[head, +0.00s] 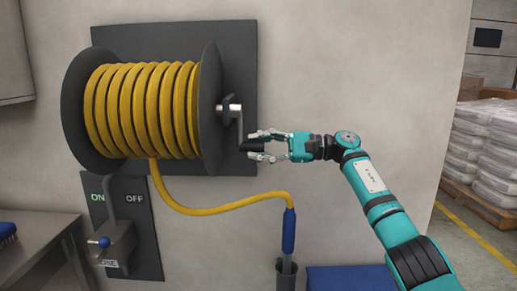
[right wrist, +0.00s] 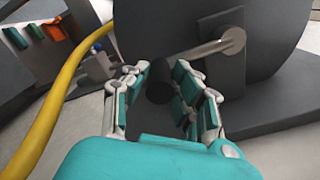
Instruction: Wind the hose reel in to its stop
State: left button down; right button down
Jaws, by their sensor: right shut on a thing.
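The hose reel (head: 209,110) is a dark drum with large round flanges, mounted on a dark wall plate. Yellow hose (head: 140,110) is wound on it in several turns. A metal crank arm (head: 238,122) comes off the right flange, with a black handle (head: 252,145) at its lower end. My right gripper (head: 266,146) is shut on this handle; the right wrist view shows the handle (right wrist: 159,88) between its fingers. The free hose hangs below the drum and runs right to a blue nozzle (head: 289,230), upright in a dark holder (head: 286,275). My left gripper is not in view.
Below the reel, a dark panel (head: 145,235) marked ON and OFF carries a valve with a blue-knobbed lever (head: 104,242). A metal bench (head: 40,235) stands at the left. A blue surface (head: 350,279) is at the bottom. Wrapped sacks (head: 490,140) lie on pallets at the right.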

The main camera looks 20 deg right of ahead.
jog(key=c, duration=1.1)
grip_release()
jog(key=shift+w+d+r, duration=0.1)
jog(key=shift+w, duration=0.1)
jog(key=v, duration=1.2)
